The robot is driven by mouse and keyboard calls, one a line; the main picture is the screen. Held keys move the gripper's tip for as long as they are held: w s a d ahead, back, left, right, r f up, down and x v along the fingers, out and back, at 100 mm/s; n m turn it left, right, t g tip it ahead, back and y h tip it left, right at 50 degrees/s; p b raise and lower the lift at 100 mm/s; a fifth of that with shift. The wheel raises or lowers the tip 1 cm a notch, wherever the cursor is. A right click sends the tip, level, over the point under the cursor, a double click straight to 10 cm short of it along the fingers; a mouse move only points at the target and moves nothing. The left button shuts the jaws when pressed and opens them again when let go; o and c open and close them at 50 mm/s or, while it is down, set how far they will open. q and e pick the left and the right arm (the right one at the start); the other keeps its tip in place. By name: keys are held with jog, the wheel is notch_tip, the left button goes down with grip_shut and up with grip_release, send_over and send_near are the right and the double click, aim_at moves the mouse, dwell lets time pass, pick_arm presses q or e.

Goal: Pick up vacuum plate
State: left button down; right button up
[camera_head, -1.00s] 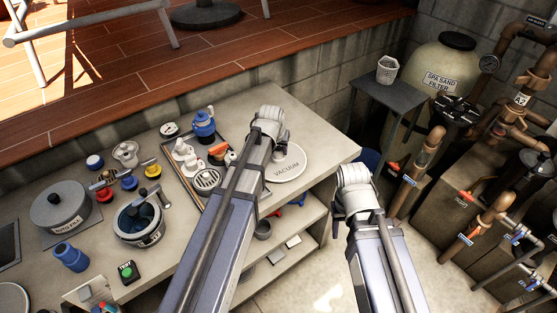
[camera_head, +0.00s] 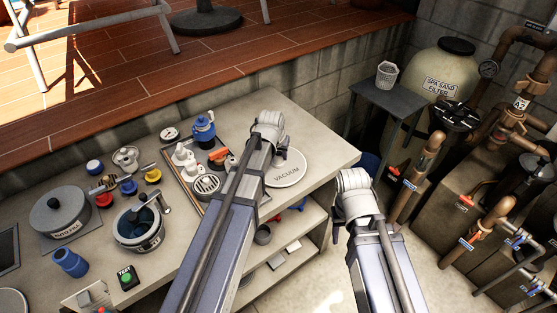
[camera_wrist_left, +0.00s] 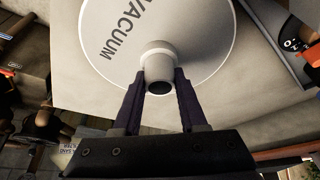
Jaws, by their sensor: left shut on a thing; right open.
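The vacuum plate (camera_head: 289,172) is a round white disc marked VACUUM at the right end of the counter. In the left wrist view the plate (camera_wrist_left: 190,30) fills the upper middle, with a short white round neck (camera_wrist_left: 159,68) at its near edge. My left gripper (camera_wrist_left: 159,88) is shut on this neck, one dark finger on each side. In the head view my left gripper (camera_head: 279,146) reaches the plate's far left edge, its fingers mostly hidden by my wrist. I cannot tell whether the plate is clear of the counter. My right gripper (camera_head: 337,231) is empty, off the counter's right edge, its fingers mostly hidden.
A tray with a strainer basket (camera_head: 207,184) and a blue-topped pump part (camera_head: 203,129) lies left of the plate. A lidded pot (camera_head: 60,211), an open pot (camera_head: 138,226) and coloured knobs stand further left. A small side table (camera_head: 390,97) and pipes are at the right.

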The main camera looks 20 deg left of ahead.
aim_at(278, 153)
pick_arm(q)
jog(key=shift+r, duration=0.15)
notch_tip(278, 153, up, 10)
jog(key=p, duration=1)
jog(key=shift+f, duration=0.2)
